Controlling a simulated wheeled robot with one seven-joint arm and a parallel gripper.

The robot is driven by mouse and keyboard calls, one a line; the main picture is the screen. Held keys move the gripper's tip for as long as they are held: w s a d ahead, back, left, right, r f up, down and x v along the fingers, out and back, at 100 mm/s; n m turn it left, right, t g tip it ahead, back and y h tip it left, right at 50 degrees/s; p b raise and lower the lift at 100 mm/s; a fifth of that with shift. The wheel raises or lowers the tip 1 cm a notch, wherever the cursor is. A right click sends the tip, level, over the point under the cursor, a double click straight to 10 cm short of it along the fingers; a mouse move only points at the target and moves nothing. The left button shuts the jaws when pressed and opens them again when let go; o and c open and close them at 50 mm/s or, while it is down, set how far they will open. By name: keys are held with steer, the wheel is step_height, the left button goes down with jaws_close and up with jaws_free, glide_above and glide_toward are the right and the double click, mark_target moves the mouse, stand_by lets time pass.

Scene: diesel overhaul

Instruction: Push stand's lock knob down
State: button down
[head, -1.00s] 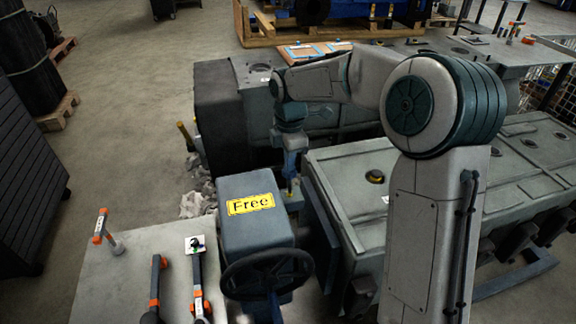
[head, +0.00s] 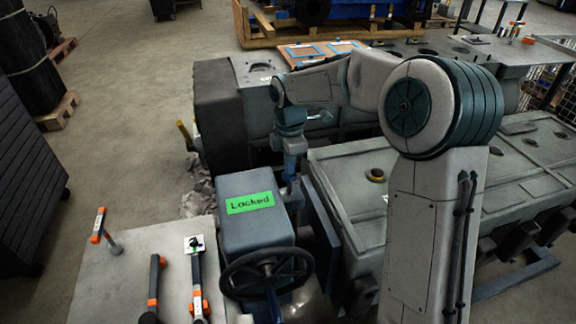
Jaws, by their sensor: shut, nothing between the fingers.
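The stand's box-shaped head (head: 252,231) is in the middle of the head view, with a black handwheel (head: 266,274) on its front. A green label (head: 249,203) on its top reads "Locked". My gripper (head: 291,192) points down at the far right edge of this box, and it is shut with nothing in it. The lock knob is hidden or too small to make out at my gripper's tip, so I cannot tell whether they touch.
A grey engine block (head: 362,205) lies right of the stand, and a dark block (head: 222,120) stands behind it. Open floor (head: 140,120) lies at the left.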

step_height(320, 180, up, 8)
steer(key=p, duration=0.7)
steer(key=shift+f, duration=0.15)
steer(key=s+d+r+m+t, duration=0.1)
steer(key=s+d+r+m, duration=0.1)
steer(key=s+d+m, duration=0.5)
steer(key=s+d+r+m+t, duration=0.2)
steer(key=s+d+m, duration=0.6)
steer(key=s+m, duration=0.7)
steer(key=s+r, duration=0.1)
steer(key=s, duration=0.2)
steer(key=shift+s+d+r+t, duration=0.2)
steer(key=shift+s+d+t, duration=0.1)
steer(key=shift+s, duration=0.1)
steer(key=shift+a, duration=0.1)
